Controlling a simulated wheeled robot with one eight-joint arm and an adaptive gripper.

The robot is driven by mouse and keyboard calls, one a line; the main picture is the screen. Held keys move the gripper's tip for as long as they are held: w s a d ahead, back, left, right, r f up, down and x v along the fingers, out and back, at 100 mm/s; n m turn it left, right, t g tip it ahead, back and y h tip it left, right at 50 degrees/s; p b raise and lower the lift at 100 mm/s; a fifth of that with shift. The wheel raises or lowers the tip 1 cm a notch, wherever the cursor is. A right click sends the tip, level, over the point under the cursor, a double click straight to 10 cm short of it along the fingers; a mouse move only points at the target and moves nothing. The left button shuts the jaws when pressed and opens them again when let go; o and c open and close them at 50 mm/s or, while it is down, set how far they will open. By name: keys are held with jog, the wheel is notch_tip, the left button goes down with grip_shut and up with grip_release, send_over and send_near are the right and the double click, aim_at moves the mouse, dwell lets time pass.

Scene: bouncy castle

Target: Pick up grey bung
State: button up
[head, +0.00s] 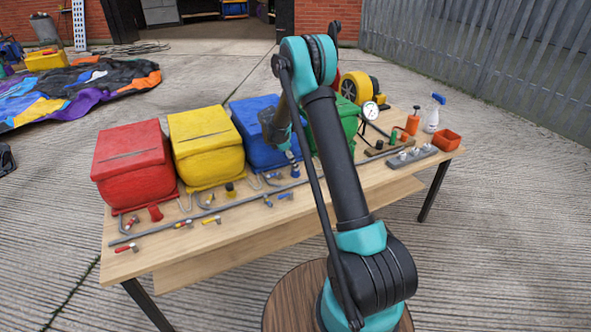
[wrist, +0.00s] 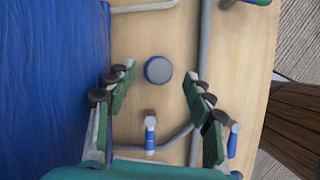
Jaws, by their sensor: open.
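A short round bung with a grey top and blue side (wrist: 158,70) stands on the wooden table in the wrist view. It is the only grey-topped bung I can make out, and its colour is partly blue. My gripper (wrist: 160,76) is open, with its two green-padded fingers on either side of the bung and no visible contact. In the head view, my gripper (head: 291,150) hangs over the table in front of the blue box (head: 255,125), and a small blue thing shows just below it. My arm hides part of the table there.
The blue box also fills the left of the wrist view (wrist: 50,80). A grey pipe (wrist: 203,60) runs right of the bung. A blue-handled tap (wrist: 150,135) lies nearby.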

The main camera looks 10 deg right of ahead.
jog(key=shift+x, duration=0.9)
jog(key=c, duration=1)
jog(key=shift+c, duration=0.2)
jog(key=shift+r, duration=0.1)
